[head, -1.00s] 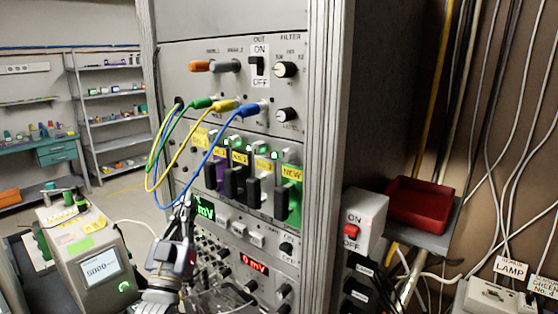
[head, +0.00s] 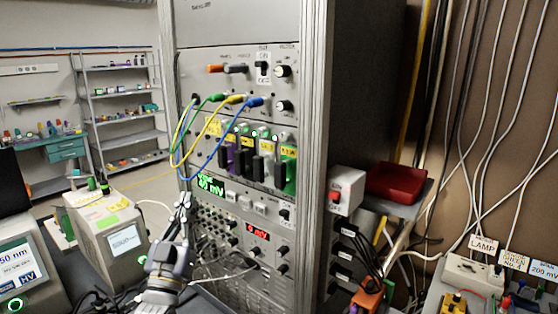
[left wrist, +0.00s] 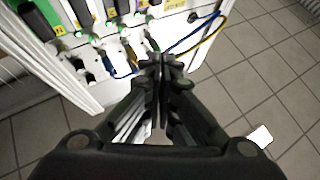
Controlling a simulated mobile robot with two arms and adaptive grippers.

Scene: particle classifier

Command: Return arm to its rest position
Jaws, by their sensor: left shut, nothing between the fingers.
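My left gripper (head: 180,212) shows in the head view at lower left of centre, in front of the lower panels of the instrument rack (head: 312,120). Its fingers point up and are together, with nothing between them. In the left wrist view the closed fingers (left wrist: 160,70) point toward the rack's panel, with tiled floor (left wrist: 255,70) to the right. A blue cable (head: 222,140) and a yellow cable (head: 183,125) hang in loops above the gripper. I cannot tell the exact gap between the fingers and the panel. My right gripper is not in view.
A box with a small screen (head: 105,225) stands left of the gripper. An ON/OFF switch box (head: 346,188) and a red tray (head: 396,182) are right of the rack. Shelves (head: 120,115) stand behind at left. Open floor (head: 150,185) lies between.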

